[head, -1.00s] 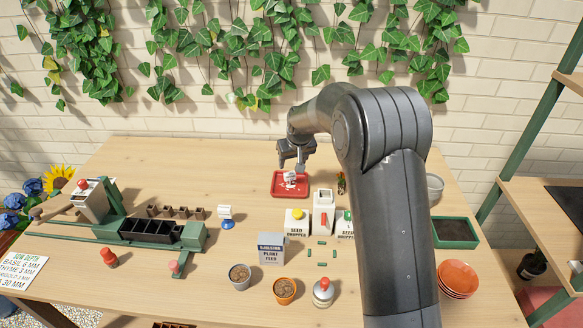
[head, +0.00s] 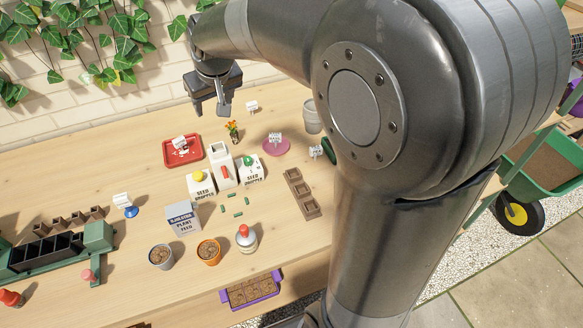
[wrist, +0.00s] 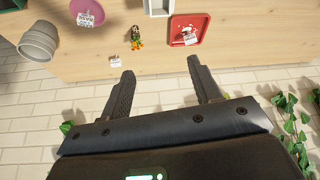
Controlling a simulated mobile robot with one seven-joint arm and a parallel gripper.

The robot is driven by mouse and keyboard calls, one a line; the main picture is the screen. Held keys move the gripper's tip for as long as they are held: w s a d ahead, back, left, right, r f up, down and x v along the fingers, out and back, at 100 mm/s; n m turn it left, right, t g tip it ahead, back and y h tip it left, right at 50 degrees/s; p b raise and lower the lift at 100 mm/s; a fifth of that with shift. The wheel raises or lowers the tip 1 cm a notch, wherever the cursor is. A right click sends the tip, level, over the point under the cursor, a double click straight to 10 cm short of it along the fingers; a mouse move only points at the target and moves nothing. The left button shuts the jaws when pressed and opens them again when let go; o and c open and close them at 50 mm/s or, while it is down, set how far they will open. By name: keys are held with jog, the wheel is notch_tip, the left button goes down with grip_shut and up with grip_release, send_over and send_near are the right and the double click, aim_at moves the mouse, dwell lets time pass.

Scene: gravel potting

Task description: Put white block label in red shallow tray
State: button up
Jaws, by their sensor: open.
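A white block label (head: 180,143) lies in the red shallow tray (head: 199,157), toward the back left of the table. The tray (wrist: 203,37) also shows at the top of the wrist view, with the label (wrist: 190,38) inside its rim. My gripper (head: 210,105) is open and empty, raised apart from the tray. In the wrist view its two fingers (wrist: 160,66) are spread, with nothing between them. Another white label (head: 252,107) stands on the wood near the back edge, one is on the pink saucer (head: 283,149), and one is on a blue stand (head: 130,211).
A small orange-flowered plant (head: 233,132) stands between tray and saucer. Seed dropper boxes (head: 201,187), a plant feed box (head: 183,219) and pots (head: 208,252) fill the middle. A grey pot (head: 312,117) stands at the back right. The brick wall is close behind the table.

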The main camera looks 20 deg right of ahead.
jog(key=s+d+m, duration=0.1)
jog(key=s+d, duration=0.3)
jog(key=s, duration=0.9)
jog(key=s+d+m+h, duration=0.1)
jog(key=s+d, duration=0.3)
jog(key=s, duration=0.9)
jog(key=shift+s+d+r+m+t, duration=0.15)
jog(key=shift+r+m+t, duration=0.15)
jog(key=shift+r+t, duration=0.1)
